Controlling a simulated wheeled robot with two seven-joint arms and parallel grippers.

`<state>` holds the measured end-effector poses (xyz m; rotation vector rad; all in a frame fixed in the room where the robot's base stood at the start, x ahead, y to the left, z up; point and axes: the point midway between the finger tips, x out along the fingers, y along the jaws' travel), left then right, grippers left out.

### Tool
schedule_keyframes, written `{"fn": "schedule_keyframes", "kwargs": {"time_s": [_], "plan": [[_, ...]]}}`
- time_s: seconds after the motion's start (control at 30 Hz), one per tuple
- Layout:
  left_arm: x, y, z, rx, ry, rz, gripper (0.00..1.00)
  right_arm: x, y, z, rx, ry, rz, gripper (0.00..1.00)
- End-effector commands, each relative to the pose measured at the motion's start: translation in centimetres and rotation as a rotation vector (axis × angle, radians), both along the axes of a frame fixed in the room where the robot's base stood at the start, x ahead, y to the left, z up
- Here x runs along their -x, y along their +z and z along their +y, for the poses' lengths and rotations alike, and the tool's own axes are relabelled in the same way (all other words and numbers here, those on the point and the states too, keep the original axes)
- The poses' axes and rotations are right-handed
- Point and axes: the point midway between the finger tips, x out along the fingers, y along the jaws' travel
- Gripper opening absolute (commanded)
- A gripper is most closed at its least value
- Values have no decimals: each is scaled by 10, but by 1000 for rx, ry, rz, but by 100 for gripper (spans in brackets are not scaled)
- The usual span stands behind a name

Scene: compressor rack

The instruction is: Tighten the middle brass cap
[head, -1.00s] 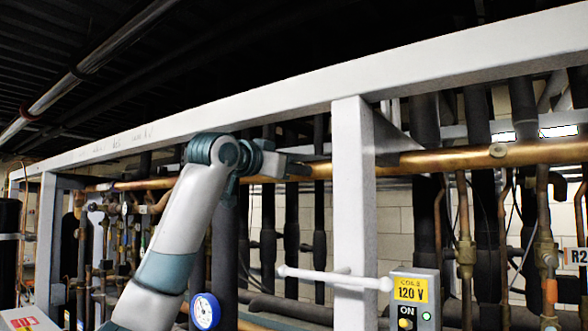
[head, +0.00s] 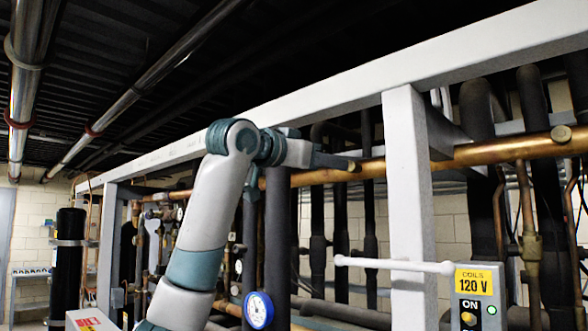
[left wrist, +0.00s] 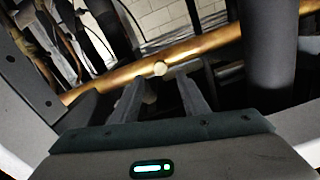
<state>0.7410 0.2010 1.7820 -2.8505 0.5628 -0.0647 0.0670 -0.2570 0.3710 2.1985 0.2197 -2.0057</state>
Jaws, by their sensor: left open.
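A copper pipe (head: 470,156) runs across the rack. A small round brass cap (head: 353,166) sits on it at the tip of my left gripper (head: 340,162), left of the white post. Another brass cap (head: 562,133) is on the pipe at the far right. I cannot tell which one is the middle cap. In the left wrist view, my open left gripper (left wrist: 160,86) points at the pipe, with a pale round cap (left wrist: 160,68) just beyond and between the fingertips. They look apart from it. A dim round shape (left wrist: 150,97) shows between the fingers. My right gripper is not in view.
A white post (head: 407,200) stands right of the gripper, under a long white beam (head: 330,95). A grey control box (head: 478,296) labelled 120 V, a white bar (head: 393,264) and a blue gauge (head: 259,309) are lower. Dark vertical pipes (head: 277,235) stand close behind my arm.

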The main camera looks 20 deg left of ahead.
Motion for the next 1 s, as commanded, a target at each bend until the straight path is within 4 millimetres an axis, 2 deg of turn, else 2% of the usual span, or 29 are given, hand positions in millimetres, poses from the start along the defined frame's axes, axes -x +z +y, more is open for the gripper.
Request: {"fn": "schedule_keyframes", "kwargs": {"time_s": [0.03, 0.2, 0.5, 0.7, 1.0], "plan": [[11, -5, 5, -1, 1, -3, 41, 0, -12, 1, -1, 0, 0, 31], [43, -4, 18, -1, 1, -4, 41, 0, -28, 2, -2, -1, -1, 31], [83, -3, 34, -2, 0, 1, 41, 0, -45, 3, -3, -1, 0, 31], [92, -1, 38, -1, 0, 2, 41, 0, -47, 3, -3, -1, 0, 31], [92, -1, 38, -1, 0, 3, 41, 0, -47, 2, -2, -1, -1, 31]]}}
